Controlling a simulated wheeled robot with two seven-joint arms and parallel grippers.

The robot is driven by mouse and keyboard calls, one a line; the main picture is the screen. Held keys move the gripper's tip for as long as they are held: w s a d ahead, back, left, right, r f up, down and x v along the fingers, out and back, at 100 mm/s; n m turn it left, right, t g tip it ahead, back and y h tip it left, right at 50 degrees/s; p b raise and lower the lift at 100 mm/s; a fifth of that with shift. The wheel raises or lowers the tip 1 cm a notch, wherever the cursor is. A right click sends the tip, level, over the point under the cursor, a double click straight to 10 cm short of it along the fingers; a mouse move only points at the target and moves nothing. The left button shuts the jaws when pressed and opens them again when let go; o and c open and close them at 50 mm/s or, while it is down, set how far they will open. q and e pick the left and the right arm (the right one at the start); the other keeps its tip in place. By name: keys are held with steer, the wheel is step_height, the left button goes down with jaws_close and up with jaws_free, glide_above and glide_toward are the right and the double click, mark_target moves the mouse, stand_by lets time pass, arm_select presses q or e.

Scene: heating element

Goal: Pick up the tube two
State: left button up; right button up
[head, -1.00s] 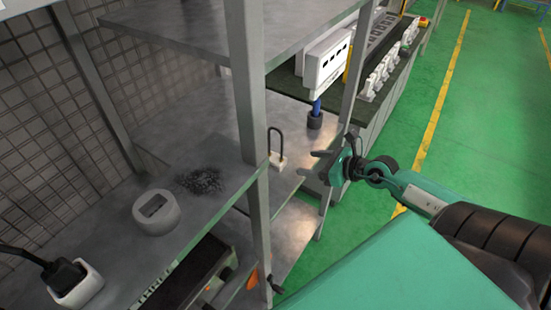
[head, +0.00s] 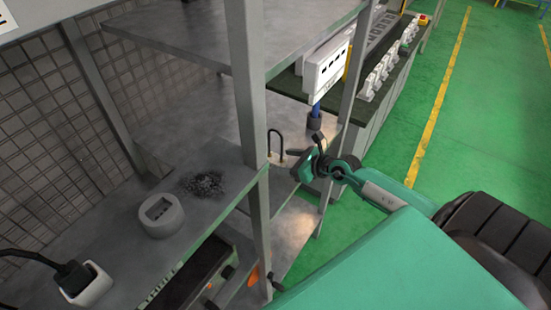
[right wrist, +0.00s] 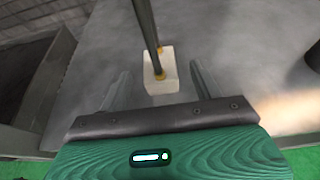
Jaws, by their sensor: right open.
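The tube, a dark U-shaped rod (head: 276,136) on a pale block base, stands upright on the metal shelf (head: 205,118) behind the front post. In the right wrist view the rod (right wrist: 146,24) rises from the pale block (right wrist: 161,74) with brass-coloured fittings. My right gripper (head: 299,151) is open and empty, close to the tube's right side. In the right wrist view its two fingers reach along either side of the block's near part, with gaps showing. In the head view the gripper hides part of the base. My left gripper is out of view.
A dark cylinder with a blue stem (head: 314,119) stands just behind my right gripper. Metal posts (head: 250,110) frame the shelf. A grey round socket (head: 161,215) and dark granules (head: 203,185) are on the nearer shelf. Green floor is free to the right.

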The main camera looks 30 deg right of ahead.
steer(key=shift+p+x, duration=0.65)
steer(key=shift+x, duration=1.65)
steer(key=shift+s, duration=0.1)
steer(key=c, duration=1.2)
